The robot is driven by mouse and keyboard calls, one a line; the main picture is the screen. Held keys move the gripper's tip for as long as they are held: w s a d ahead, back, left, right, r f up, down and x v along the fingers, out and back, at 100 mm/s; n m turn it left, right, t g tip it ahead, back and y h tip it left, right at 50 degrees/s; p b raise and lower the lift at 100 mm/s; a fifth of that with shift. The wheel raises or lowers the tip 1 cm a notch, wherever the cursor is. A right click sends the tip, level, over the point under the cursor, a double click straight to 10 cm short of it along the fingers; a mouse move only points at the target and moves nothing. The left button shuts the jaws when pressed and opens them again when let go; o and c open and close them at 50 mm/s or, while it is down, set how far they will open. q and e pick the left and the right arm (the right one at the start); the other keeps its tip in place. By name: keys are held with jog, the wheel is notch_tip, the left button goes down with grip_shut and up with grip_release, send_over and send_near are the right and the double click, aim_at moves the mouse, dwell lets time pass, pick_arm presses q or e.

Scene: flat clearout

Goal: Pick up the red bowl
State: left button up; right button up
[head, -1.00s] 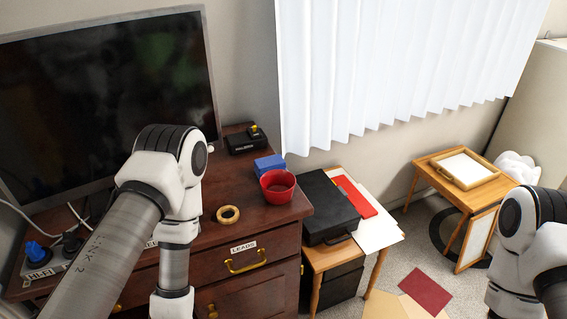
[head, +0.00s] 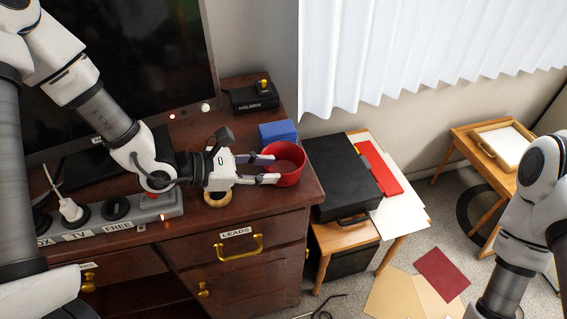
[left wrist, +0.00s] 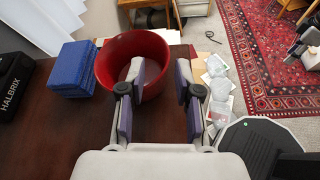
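The red bowl (head: 291,165) stands upright on the brown dresser's top (head: 272,198), near its right edge. My left gripper (head: 271,169) reaches it from the left, with its fingers apart. In the left wrist view, the bowl (left wrist: 107,67) is ahead and left of centre. There, one finger of my left gripper (left wrist: 162,78) overlaps the bowl's opening and the other is outside its right side, so the wall lies between them. I cannot tell whether either finger touches it. My right arm shows at the right edge of the head view, but its gripper is out of view.
A blue block (head: 278,133) stands right behind the bowl. A black HALBRIX box (head: 252,98) is farther back. A yellow ring (head: 217,199) lies under my left gripper. A power strip (head: 110,222) is at left. A black case (head: 340,178) lies on the side table.

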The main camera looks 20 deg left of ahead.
aim_at(287, 173)
pick_arm(q)
jog(key=shift+d, duration=0.35)
jog(key=p+x, duration=0.2)
jog(key=x, duration=0.2)
jog(key=shift+w+d+f, duration=0.15)
jog(key=shift+d, duration=0.2)
grip_shut()
